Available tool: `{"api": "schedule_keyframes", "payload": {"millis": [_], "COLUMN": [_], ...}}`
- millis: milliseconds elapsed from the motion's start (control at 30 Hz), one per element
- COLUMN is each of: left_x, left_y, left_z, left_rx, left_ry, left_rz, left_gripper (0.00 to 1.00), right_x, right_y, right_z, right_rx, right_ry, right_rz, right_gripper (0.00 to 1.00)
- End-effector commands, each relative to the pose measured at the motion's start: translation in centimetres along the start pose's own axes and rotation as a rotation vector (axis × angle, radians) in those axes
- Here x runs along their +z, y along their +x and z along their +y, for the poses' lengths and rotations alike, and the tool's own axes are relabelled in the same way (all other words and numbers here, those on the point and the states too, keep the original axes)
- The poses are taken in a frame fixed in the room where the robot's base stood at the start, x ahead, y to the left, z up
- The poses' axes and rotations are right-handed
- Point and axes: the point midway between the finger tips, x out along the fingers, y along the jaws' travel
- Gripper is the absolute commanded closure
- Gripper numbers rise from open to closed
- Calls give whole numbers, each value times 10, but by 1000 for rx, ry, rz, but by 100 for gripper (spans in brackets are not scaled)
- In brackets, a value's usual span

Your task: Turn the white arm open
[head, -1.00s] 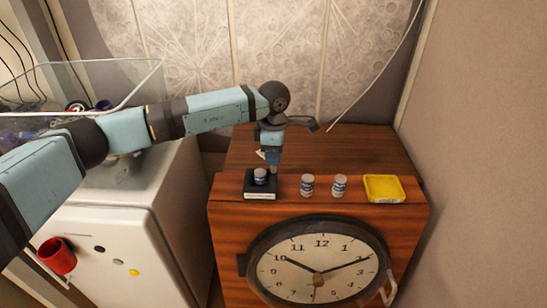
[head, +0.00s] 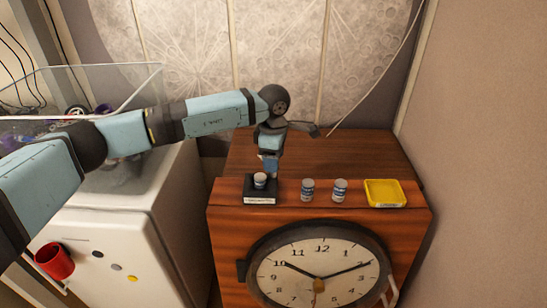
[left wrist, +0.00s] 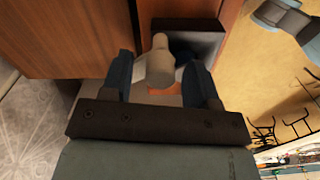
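My left gripper (head: 270,166) points down over the wooden cabinet, just behind a small black stand (head: 260,199) that bears a white-and-blue canister (head: 260,181). In the left wrist view, the two dark blue fingers of the left gripper (left wrist: 163,90) are apart, with a pale, round-ended piece (left wrist: 160,62) between them. A gap shows on each side of it. It may be the white arm, but I cannot tell for sure. In the head view this piece is mostly hidden by the gripper. My right gripper is not in view.
Two more canisters (head: 307,190) (head: 340,190) and a yellow tray (head: 385,193) stand to the right on the cabinet. A clock face (head: 318,275) is on its front, with a pale handle (head: 390,290) at right. A white cabinet (head: 125,245) with a red cup (head: 54,260) stands left.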

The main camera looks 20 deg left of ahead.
Motion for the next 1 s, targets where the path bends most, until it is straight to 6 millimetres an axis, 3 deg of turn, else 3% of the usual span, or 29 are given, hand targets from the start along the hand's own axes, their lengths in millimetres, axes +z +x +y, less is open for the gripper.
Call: {"api": "schedule_keyframes", "payload": {"millis": [200,333,800,1000], "left_x": [0,0,0,0], "left_y": [0,-11,-110,-133], "left_z": [0,0,0,0], "left_rx": [-1,1,2,0], "left_ry": [0,0,-1,0], "left_rz": [0,-1,0,0], "left_gripper": [45,45,45,45], "right_x": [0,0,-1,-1], "right_y": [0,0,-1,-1], "right_z": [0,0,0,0], "right_rx": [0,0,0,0], "right_ry": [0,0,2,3], "right_rz": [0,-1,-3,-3], "right_gripper": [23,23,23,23]}}
